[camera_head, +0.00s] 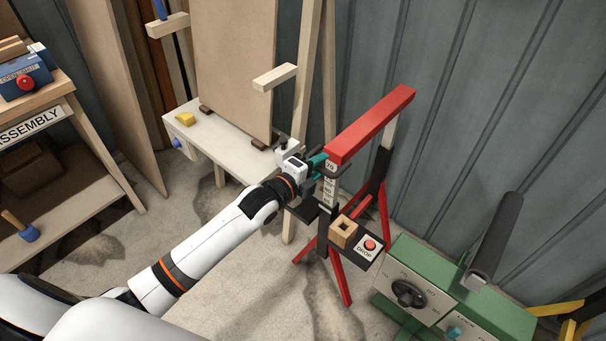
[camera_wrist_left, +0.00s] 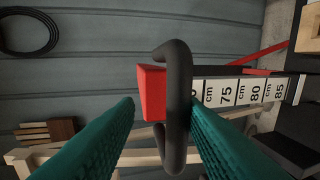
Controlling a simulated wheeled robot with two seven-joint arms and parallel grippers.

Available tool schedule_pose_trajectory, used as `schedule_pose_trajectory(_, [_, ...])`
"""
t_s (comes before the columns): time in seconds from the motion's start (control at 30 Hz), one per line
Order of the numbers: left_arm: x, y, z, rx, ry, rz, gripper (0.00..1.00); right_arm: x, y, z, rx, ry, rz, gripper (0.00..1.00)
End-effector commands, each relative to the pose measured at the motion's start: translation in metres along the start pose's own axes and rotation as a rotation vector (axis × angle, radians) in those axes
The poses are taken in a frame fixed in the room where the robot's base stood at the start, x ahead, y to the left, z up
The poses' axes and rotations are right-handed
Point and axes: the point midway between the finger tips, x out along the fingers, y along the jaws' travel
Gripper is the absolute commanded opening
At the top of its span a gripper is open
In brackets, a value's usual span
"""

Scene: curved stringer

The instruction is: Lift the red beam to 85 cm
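The red beam (camera_head: 370,125) lies along the top of a sawhorse-like stand with red legs (camera_head: 337,276). A white scale strip (camera_head: 329,185) on the near post also shows in the left wrist view (camera_wrist_left: 240,91), with marks 75, 80 and 85. A mark ending in 0 is partly hidden behind a dark looped handle (camera_wrist_left: 178,105) by the beam's end (camera_wrist_left: 151,92). My left gripper (camera_head: 317,166) is at that near end. Its teal fingers (camera_wrist_left: 162,108) are apart, with the handle between them and gaps visible. My right gripper is out of view.
A small shelf holds a wooden block (camera_head: 343,232) and a red DROP button (camera_head: 370,245). A green machine (camera_head: 425,285) with a knob stands at right. A white bench (camera_head: 225,140) with a leaning board is behind my left arm; the assembly table (camera_head: 75,110) is at left.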

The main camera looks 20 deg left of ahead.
Motion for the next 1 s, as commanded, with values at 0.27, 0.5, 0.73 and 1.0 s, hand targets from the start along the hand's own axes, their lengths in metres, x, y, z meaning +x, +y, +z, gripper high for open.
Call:
schedule_pose_trajectory(0.27, [-0.06,-0.001,0.0,0.002,-0.001,-0.003,0.34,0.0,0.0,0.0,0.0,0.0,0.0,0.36])
schedule_pose_trajectory(0.5, [-0.097,-0.001,0.0,0.0,-0.001,-0.002,0.34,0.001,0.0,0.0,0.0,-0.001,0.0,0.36])
schedule_pose_trajectory(0.73, [-0.105,0.0,0.0,-0.001,-0.001,-0.001,0.34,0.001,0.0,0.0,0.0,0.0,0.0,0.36])
schedule_pose_trajectory(1.0, [-0.105,0.0,0.0,-0.001,-0.001,-0.001,0.34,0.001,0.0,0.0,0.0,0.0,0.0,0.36])
